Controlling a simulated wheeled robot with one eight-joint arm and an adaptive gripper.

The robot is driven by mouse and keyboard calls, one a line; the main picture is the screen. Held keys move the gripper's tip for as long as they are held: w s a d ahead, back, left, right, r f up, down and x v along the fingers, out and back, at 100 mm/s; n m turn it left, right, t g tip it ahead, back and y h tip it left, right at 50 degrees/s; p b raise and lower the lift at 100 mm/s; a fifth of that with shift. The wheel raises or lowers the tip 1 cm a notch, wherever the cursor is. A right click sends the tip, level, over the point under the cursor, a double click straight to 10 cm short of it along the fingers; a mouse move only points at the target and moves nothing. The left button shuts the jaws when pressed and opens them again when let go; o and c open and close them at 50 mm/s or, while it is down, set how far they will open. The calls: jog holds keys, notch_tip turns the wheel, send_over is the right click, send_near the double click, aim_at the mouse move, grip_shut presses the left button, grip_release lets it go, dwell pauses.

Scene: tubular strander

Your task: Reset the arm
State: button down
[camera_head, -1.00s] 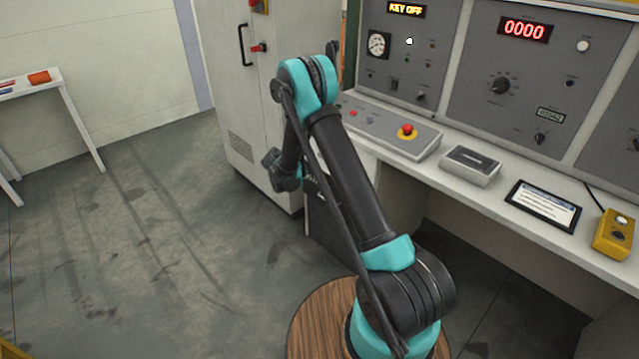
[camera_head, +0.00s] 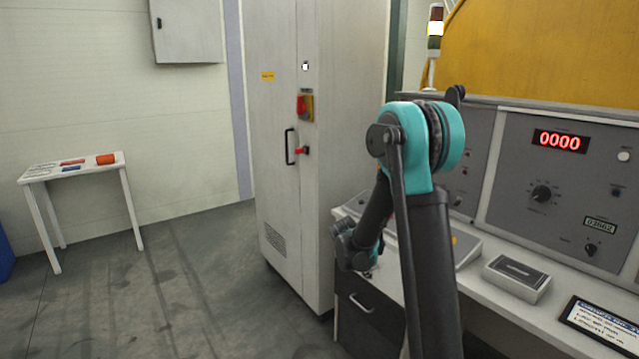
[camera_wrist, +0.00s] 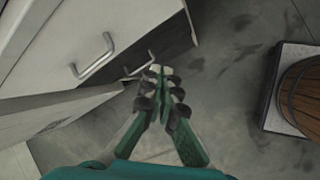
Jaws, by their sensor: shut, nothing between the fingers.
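My arm (camera_head: 425,220) stands in the right half of the head view, folded, with its elbow high and its forearm hanging down on the left side. My gripper (camera_wrist: 160,72) shows in the wrist view with its fingertips together and nothing held. It points down over the grey floor, beside the drawer unit under the desk. In the head view the wrist end hangs in front of the desk's left end, and the fingertips are too small to make out there.
A control desk with a panel (camera_head: 560,185) stands at right, with a grey box (camera_head: 517,278) and a tablet (camera_head: 600,325) on it. A tall cabinet (camera_head: 285,200) with a red switch (camera_head: 304,107) stands behind. A small white table (camera_head: 75,172) is at left. The floor (camera_head: 190,285) between is clear.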

jog(key=s+d+r+m+y, duration=0.1)
jog(key=s+m+y, duration=0.1)
jog(key=s+m, duration=0.6)
jog(key=s+d+r+m+y, duration=0.1)
jog(key=s+m, duration=0.7)
jog(key=s, duration=1.3)
jog(key=shift+s+d+r+y, duration=0.25)
jog(key=shift+d+r+y, duration=0.05)
jog(key=shift+r+y, duration=0.45)
